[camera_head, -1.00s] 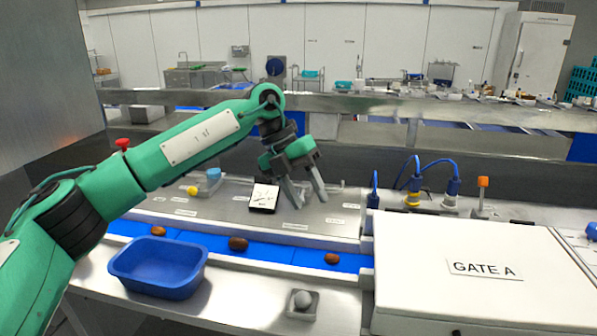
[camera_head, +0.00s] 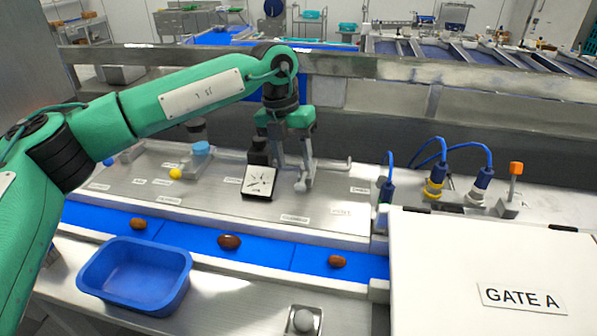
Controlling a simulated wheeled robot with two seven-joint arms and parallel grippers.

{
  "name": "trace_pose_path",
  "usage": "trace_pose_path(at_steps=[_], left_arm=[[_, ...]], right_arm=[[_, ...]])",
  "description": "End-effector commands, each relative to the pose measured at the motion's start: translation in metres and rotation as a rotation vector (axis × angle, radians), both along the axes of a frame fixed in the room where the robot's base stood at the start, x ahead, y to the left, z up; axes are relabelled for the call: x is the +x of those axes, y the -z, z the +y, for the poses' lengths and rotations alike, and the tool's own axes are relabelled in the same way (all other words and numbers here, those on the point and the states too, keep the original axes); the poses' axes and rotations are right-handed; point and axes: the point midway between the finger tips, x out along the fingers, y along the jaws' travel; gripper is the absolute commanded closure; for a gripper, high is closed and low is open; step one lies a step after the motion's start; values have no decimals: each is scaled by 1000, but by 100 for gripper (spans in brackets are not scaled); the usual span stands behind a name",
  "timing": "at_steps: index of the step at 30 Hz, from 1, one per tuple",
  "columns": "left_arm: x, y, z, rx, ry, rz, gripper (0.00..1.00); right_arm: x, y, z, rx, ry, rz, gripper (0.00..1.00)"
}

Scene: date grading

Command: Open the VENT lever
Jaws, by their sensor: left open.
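My left gripper (camera_head: 292,170) points down over the grey panel (camera_head: 225,193), its two fingers apart. It is just right of a white square dial (camera_head: 258,182). One fingertip is close to a small pale grey fitting (camera_head: 301,186) on the panel; I cannot tell whether they touch. I cannot make out which control is the VENT lever, as the small panel labels are too small to read. A yellow knob (camera_head: 175,174) and a blue-topped knob (camera_head: 200,148) stand left of the dial. My right gripper is not in view.
A blue belt (camera_head: 185,232) carrying several dates runs before the panel. A blue bin (camera_head: 135,275) and a grey ball in a holder (camera_head: 304,320) are nearer. At right are a white GATE A box (camera_head: 440,260), blue-cabled plugs (camera_head: 435,186) and an orange-topped lever (camera_head: 515,172).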

Motion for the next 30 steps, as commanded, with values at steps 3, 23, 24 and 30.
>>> trace_pose_path(at_steps=[3, 23, 24, 30], left_arm=[[-2, 20, -4, 0, 1, 3, 54], [-5, 60, -11, -1, 1, -1, 60], [-5, 60, -11, -1, 1, -1, 67], [-5, 60, -11, -1, 1, -1, 100]], right_arm=[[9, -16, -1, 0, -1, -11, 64], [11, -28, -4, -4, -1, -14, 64], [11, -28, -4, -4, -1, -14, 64], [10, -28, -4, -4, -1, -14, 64]])
